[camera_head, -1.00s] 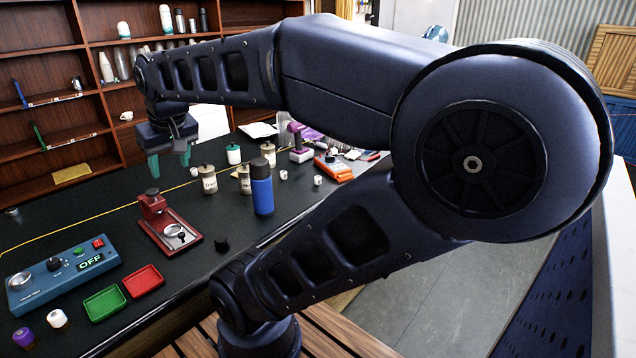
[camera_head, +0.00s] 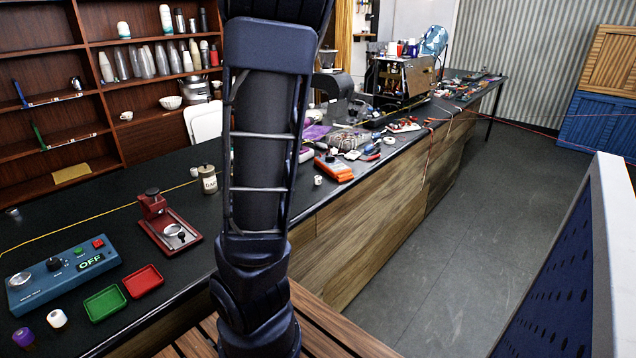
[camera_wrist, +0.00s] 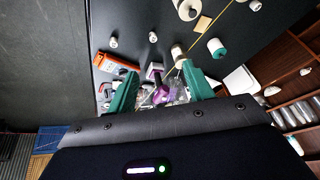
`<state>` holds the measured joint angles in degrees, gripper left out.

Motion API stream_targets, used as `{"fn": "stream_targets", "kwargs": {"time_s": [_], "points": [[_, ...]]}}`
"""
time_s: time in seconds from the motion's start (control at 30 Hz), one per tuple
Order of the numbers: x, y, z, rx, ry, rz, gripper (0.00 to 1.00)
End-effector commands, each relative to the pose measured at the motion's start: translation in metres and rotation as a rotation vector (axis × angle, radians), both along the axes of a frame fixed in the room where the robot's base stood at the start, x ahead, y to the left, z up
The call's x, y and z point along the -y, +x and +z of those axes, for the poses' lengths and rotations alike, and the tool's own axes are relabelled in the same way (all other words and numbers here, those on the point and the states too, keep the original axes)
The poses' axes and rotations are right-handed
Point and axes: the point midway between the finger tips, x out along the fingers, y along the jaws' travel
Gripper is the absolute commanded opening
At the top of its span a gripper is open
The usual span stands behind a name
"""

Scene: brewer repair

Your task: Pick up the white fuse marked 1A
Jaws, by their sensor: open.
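Several small white cylinders that look like fuses are in view, but I cannot read a 1A mark on any. In the wrist view one white cylinder (camera_wrist: 113,41) stands near the orange device, and another white cylinder (camera_wrist: 153,37) stands to its right. In the head view a white cylinder (camera_head: 318,180) is right of my arm, and a larger white one (camera_head: 57,318) is at the front left beside a purple one. My gripper (camera_wrist: 160,70) is open, its teal fingers spread above the bench with nothing held. The head view does not show it.
An orange device (camera_wrist: 115,62) and a purple-handled tool (camera_wrist: 158,90) lie below the fingers in the wrist view. A teal-lidded jar (camera_wrist: 216,48) stands right. The blue control box (camera_head: 62,278), green tray (camera_head: 105,303) and red tray (camera_head: 143,281) are at the bench's left.

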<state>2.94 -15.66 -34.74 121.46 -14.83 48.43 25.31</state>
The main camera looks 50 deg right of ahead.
Motion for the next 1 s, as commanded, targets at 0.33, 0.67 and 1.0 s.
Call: {"fn": "stream_targets", "kwargs": {"time_s": [0.33, 0.67, 1.0], "points": [[0.106, -0.023, -0.006, -0.021, -0.074, -0.264, 0.52], [0.159, -0.044, -0.005, -0.034, -0.131, -0.396, 0.52], [0.166, -0.048, -0.061, -0.039, -0.139, -0.416, 0.52]]}}
